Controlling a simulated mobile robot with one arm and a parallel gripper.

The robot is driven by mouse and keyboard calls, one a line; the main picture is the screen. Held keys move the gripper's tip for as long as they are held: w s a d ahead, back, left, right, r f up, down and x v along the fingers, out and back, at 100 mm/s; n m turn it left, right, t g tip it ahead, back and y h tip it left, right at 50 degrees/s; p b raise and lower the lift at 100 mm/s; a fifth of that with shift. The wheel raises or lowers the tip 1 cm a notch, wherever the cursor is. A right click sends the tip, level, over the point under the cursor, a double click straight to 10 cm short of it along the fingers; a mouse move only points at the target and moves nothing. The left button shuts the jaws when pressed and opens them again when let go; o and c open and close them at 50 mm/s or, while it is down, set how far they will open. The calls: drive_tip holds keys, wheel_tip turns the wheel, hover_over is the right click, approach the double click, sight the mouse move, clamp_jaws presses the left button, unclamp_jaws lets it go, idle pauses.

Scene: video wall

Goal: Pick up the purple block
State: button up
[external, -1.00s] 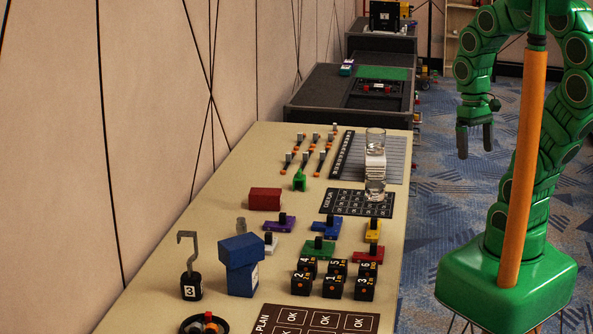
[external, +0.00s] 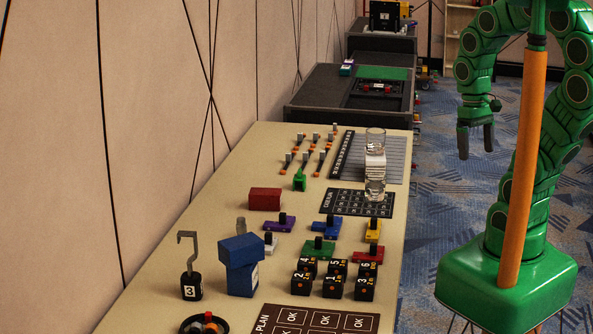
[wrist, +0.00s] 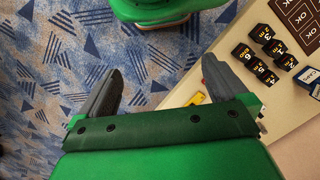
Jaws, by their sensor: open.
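The purple block (external: 280,223) is a flat piece with a black knob on top. It lies on the beige table, left of a similar blue block (external: 327,228) and behind a white one (external: 271,243). My gripper (external: 476,142) hangs open and empty to the right of the table, above the carpet and well apart from the purple block. In the wrist view its two dark fingers (wrist: 158,95) are spread, with carpet and the table edge beyond them. I cannot make out the purple block in the wrist view.
A red box (external: 265,199), a green block (external: 318,248), a yellow block (external: 373,232), stacked blue boxes (external: 240,265) and several black numbered cubes (external: 333,284) crowd around. A glass cylinder (external: 375,165) stands farther back. A hook on a black base (external: 191,286) stands front left.

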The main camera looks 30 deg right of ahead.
drive_tip(key=shift+c, duration=0.3)
drive_tip(key=c, duration=0.9)
drive_tip(key=shift+o, duration=0.2)
